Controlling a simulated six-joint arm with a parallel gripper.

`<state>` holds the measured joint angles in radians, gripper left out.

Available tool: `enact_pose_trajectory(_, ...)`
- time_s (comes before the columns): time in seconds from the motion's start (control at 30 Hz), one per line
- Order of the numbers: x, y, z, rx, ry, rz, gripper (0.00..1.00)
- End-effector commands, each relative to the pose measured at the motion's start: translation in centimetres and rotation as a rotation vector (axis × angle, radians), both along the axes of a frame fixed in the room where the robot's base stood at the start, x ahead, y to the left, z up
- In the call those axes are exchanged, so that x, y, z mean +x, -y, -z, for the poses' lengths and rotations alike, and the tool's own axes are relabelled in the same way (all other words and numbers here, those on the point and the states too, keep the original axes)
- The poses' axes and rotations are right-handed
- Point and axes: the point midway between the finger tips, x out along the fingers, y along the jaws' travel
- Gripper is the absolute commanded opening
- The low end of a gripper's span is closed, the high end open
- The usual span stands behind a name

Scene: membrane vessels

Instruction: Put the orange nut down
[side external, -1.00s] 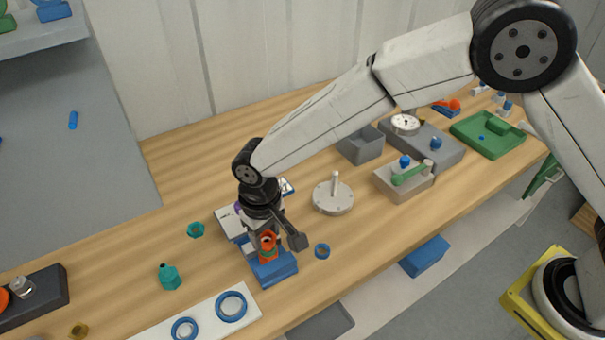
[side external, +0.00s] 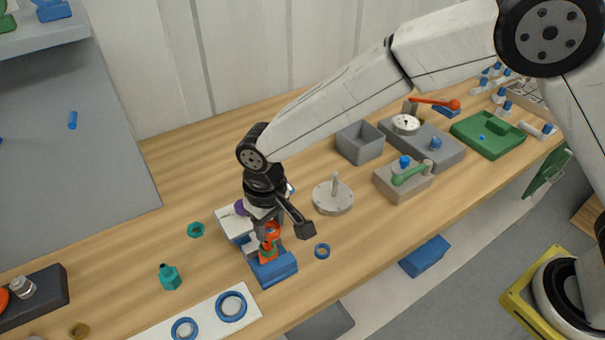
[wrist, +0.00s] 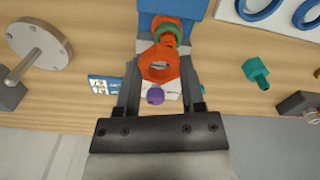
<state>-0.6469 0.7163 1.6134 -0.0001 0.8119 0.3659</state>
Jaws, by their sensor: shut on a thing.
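My gripper (side external: 266,226) is shut on the orange nut (side external: 273,230) and holds it above the blue holder (side external: 277,269). In the wrist view the nut (wrist: 156,75) sits between the two fingers (wrist: 159,66), its hole facing the camera. Below it, an orange part with a green ring (side external: 268,251) stands in the blue holder. The green ring (wrist: 172,33) also shows just past the nut in the wrist view. The nut looks apart from that part in the side view. The fingers partly hide the nut there.
A teal nut (side external: 196,230) and a teal bottle (side external: 170,277) stand to the left. A white board with blue rings (side external: 205,315) is in front. Bare table lies between these.

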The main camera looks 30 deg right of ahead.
Motion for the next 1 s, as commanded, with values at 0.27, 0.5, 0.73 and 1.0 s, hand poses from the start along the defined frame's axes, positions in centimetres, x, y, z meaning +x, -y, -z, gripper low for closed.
enact_pose_trajectory(0.27,-1.1,4.3,-1.3,0.0,0.001,-0.061,0.0)
enact_pose_trajectory(0.5,-3.2,9.2,-2.4,0.0,0.001,-0.144,0.0)
enact_pose_trajectory(0.73,-5.3,12.7,-3.0,0.0,0.001,-0.21,0.0)
enact_pose_trajectory(1.0,-6.4,14.3,-3.1,0.0,0.0,-0.243,0.0)
